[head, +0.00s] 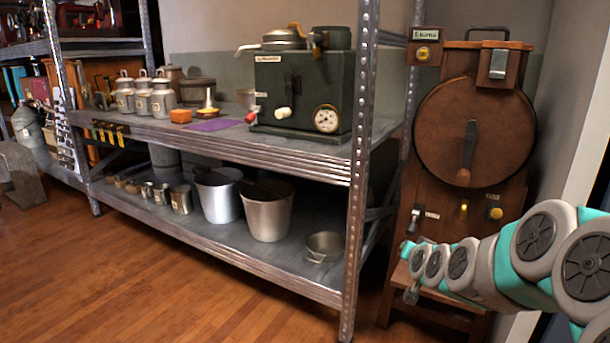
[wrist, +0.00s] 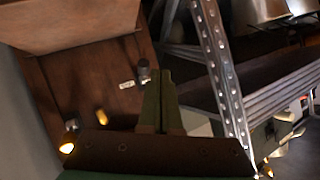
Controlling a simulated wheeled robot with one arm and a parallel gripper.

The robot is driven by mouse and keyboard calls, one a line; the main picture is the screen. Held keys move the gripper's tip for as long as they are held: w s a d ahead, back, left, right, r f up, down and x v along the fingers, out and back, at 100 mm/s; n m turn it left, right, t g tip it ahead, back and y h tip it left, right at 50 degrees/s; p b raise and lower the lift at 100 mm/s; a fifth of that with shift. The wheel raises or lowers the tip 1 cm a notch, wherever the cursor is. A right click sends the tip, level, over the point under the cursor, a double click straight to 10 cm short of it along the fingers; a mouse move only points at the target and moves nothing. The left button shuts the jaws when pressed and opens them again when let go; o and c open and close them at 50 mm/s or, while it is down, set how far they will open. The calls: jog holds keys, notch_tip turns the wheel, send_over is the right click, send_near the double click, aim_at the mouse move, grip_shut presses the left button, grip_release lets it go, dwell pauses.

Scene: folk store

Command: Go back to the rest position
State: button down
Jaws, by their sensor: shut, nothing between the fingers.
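My gripper (wrist: 160,76) shows in the wrist view with its two dark green fingers side by side, shut and empty. In the head view my arm reaches in from the lower right, in front of the lower part of a wooden machine (head: 475,135). The gripper's fingers cannot be made out clearly there. In the wrist view the fingers point toward the machine's lower front (wrist: 95,85), beside the metal shelf post (wrist: 222,75). I cannot tell whether they touch anything.
A metal shelf rack (head: 225,137) fills the left and middle, with a green boxy appliance (head: 303,90) on top and buckets (head: 268,212) below. Its front post (head: 357,170) stands close to my arm. The wooden floor (head: 130,285) at the front left is clear.

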jog(key=s+a+n+g+y+p, duration=0.2)
jog(key=s+a+g, duration=0.2)
jog(key=s+a, duration=0.4)
jog(key=s+a+n+g+y+p, duration=0.1)
jog(key=s+a+n+g+p, duration=0.3)
jog(key=s, duration=0.7)
jog(key=s+a+r+g+p, duration=0.1)
jog(key=s+r+g, duration=0.1)
jog(key=s, duration=1)
jog(key=s+a+r+g+h+p, duration=0.1)
jog(key=s+g, duration=0.3)
jog(key=s, duration=0.8)
jog(key=shift+s+a+r+n+p, duration=0.15)
jog(key=shift+s+r+n+p, duration=0.2)
jog(key=shift+r, duration=0.2)
jog(key=shift+w, duration=0.1)
